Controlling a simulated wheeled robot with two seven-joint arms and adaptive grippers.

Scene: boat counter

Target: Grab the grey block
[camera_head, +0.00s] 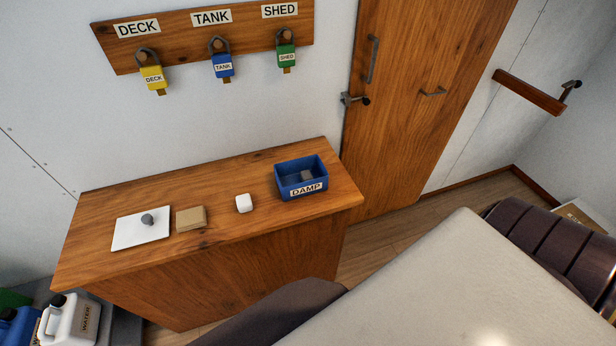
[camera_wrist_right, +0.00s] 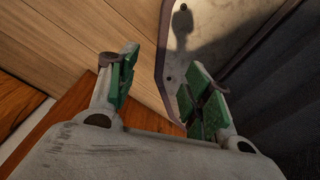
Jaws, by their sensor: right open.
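A small grey block (camera_head: 307,175) lies inside the blue open bin (camera_head: 304,193) labelled DAMP, at the right end of the wooden counter. The bin's front wall hides its lower part. My right gripper (camera_wrist_right: 162,70) shows in the right wrist view, open with green pads and nothing between its fingers. The block is not visible in that view, and neither gripper shows in the head view.
A pale table (camera_head: 470,285) fills the front right. Padlocks hang on the wall board (camera_head: 180,35).

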